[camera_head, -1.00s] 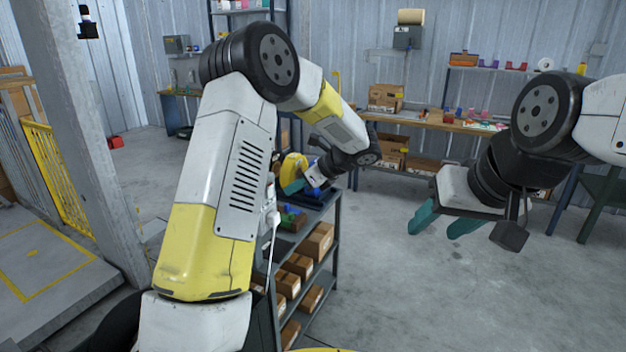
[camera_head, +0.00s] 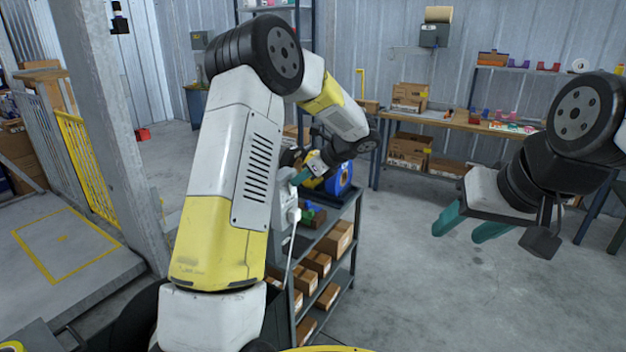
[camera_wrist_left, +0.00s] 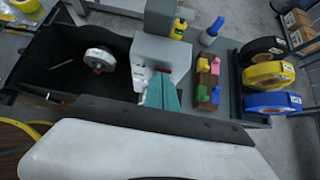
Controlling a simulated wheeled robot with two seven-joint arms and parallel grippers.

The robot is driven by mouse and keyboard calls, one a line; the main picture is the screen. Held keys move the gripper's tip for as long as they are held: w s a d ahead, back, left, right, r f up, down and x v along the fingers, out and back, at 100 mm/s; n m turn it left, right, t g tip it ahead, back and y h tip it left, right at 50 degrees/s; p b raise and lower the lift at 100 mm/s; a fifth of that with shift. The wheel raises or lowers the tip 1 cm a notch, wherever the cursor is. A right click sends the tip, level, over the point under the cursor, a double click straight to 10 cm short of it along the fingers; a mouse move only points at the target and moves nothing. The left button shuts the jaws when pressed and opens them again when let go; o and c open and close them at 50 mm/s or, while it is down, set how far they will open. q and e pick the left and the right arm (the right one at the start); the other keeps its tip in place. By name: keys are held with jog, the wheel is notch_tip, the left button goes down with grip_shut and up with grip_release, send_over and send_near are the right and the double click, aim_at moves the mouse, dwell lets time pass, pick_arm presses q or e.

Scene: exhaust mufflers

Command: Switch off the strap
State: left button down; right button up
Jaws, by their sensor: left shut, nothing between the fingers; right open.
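No part is clearly readable as the strap or its switch. A pale grey upright unit (camera_wrist_left: 165,52) stands at the cart's edge in the left wrist view. In the head view, a white plug (camera_head: 294,215) with a hanging white cable shows on a grey body behind my left arm. My left gripper (camera_head: 300,177) is shut and empty, with teal fingers. In the left wrist view its fingertips (camera_wrist_left: 162,80) are right at the grey unit's lower front; contact cannot be told. My right gripper (camera_head: 461,228) is open and empty, over the floor at right.
A grey shelf cart (camera_head: 345,225) holds brown boxes below. Yellow (camera_wrist_left: 268,75) and blue (camera_wrist_left: 272,103) tape reels, small coloured blocks (camera_wrist_left: 207,80) and a black bin (camera_wrist_left: 50,62) with a white roll are around the grey unit. Floor at right is clear.

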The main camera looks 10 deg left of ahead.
pick_arm(q)
jog(key=shift+r, duration=0.8)
